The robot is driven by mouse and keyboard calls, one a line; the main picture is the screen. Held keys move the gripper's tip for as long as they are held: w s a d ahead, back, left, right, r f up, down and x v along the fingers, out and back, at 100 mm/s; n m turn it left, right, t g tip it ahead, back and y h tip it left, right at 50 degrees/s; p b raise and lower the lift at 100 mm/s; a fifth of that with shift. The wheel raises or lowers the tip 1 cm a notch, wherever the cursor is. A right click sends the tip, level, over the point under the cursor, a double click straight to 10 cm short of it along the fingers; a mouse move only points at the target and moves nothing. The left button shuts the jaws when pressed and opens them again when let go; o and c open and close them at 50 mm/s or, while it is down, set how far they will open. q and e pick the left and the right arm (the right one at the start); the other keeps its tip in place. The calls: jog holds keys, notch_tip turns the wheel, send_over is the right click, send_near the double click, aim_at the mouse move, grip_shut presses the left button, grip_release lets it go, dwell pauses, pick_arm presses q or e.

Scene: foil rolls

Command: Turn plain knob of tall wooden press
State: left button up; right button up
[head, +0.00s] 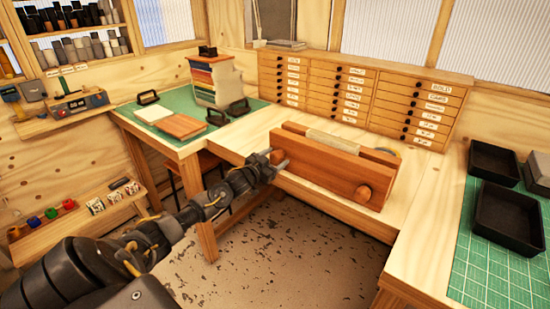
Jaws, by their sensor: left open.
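A reddish wooden press (325,168) stands on the light wooden bench, its long front board facing me. A pale block (333,142) sticks up from its top. A round plain wooden knob (363,194) shows at the right end of the front board. A second reddish knob (278,156) shows at the left end, partly hidden by my left gripper. My left gripper (275,160) is open, its fingers at this left knob. I cannot tell whether they touch it. My right gripper is not in view.
A drawer cabinet (362,92) stands behind the press. Black trays (508,218) sit on a green mat at the right. Papers (180,126) and a box of coloured sheets (215,82) are on the left table.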

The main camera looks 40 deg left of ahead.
pick_arm(q)
jog(key=c, duration=1)
jog(key=shift+f+m+b, duration=0.1)
jog(key=shift+m+b, duration=0.2)
jog(key=shift+m, duration=1.7)
jog(key=o, duration=1)
